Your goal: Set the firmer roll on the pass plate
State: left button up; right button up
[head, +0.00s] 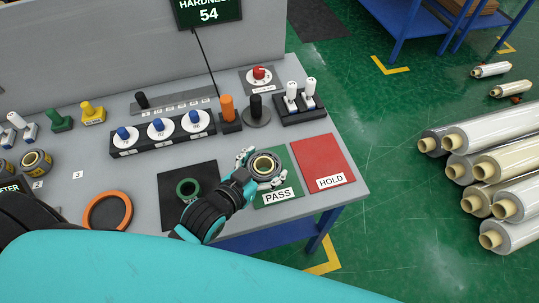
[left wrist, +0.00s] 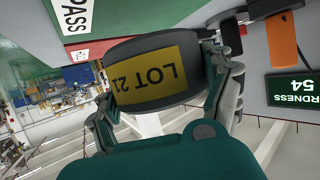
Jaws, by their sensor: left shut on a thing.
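My left gripper (head: 262,168) is shut on a dark roll with a tan core (head: 264,165), over the green pass plate (head: 291,168). In the left wrist view the roll (left wrist: 155,75) shows a yellow label that seems to read LOT 21, between the fingers of the gripper (left wrist: 165,95). I cannot tell whether the roll touches the plate. Another dark roll with a yellow band (head: 37,163) lies at the far left of the bench, partly beside a further one. The hardness display (head: 208,12) reads 54. My right gripper is not in view.
The red HOLD plate (head: 320,160) is empty, right of the pass plate. A black mat (head: 172,180) bears a green ring (head: 188,188). An orange ring (head: 108,211) lies left of it. Knobs, rockers and an orange handle (head: 228,108) line the back. Large rolls (head: 500,130) are stacked on the floor.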

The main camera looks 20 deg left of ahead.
aim_at(263, 158)
pick_arm(q)
jog(key=w, duration=0.4)
jog(key=shift+w+f+p, duration=0.1)
jog(key=shift+w+p, duration=0.05)
jog(key=shift+p, duration=0.15)
jog(key=shift+f, duration=1.8)
jog(key=o, duration=1.3)
jog(key=shift+f, duration=0.2)
jog(key=shift+c, duration=0.2)
jog(key=v, duration=1.1)
jog(key=shift+b, duration=0.4)
jog(key=shift+s+a+r, duration=0.15)
jog(key=shift+s+r, duration=0.2)
jog(key=shift+s, duration=0.05)
